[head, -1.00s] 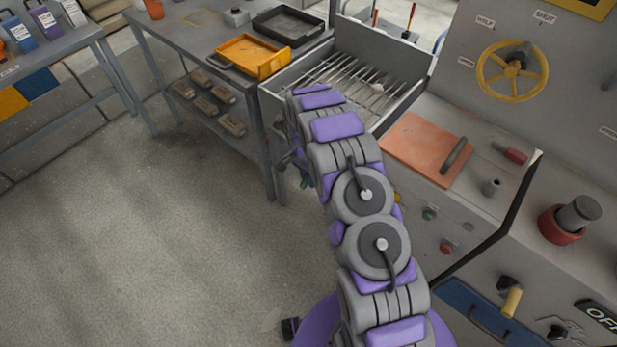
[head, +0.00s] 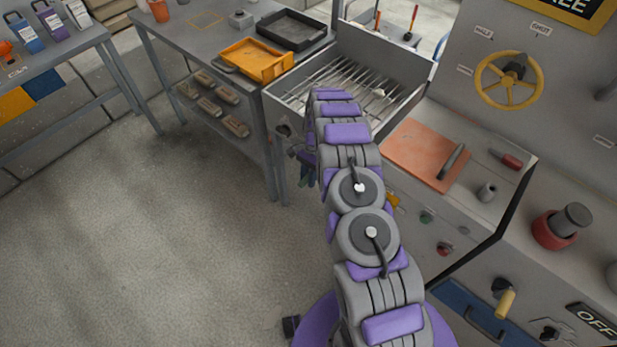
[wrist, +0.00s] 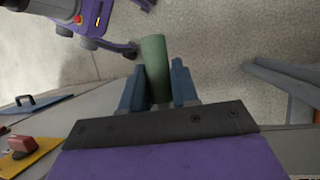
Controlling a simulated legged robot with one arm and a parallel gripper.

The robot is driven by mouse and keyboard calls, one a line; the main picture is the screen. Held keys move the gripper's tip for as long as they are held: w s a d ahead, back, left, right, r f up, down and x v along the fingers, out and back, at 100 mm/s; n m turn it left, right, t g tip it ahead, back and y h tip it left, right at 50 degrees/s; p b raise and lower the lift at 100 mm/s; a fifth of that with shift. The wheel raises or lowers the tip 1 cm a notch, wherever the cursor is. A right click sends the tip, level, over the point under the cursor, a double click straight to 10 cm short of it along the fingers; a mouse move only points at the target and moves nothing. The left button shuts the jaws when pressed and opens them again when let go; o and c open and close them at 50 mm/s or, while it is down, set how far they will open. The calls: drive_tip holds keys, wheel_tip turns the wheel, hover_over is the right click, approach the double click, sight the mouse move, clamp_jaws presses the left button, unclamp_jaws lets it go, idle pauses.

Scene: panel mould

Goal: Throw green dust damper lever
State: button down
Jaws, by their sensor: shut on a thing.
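The green damper lever's handle (wrist: 153,55) stands between the two blue fingers of my gripper (wrist: 158,72) in the wrist view. My gripper is shut on it, and its upper end sticks out past the fingertips. In the head view my gripper (head: 304,176) is small and mostly hidden behind my purple and grey arm, low at the near left side of the grated bench. The lever's base and pivot are hidden.
The grated tray (head: 325,84) lies just beyond my arm. A grey table (head: 170,40) holds a yellow tray (head: 253,58) and a black tray (head: 290,28). A yellow handwheel (head: 508,80) is on the right panel. The floor (head: 150,240) at left is clear.

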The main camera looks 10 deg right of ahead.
sight(307, 178)
drive_tip(key=shift+w, duration=0.15)
drive_tip(key=c, duration=0.9)
unclamp_jaws()
drive_tip(key=shift+r, duration=0.6)
wheel_tip(307, 178, up, 3)
drive_tip(key=shift+f+p, duration=0.1)
drive_tip(key=shift+p, duration=0.55)
drive_tip(key=shift+s+f, duration=0.1)
drive_tip(key=shift+s, duration=0.5)
drive_tip(key=s, duration=0.5)
drive_tip(key=s+p, duration=0.1)
drive_tip(key=s, duration=0.4)
drive_tip(key=s+r+p, duration=0.1)
drive_tip(key=s, duration=0.4)
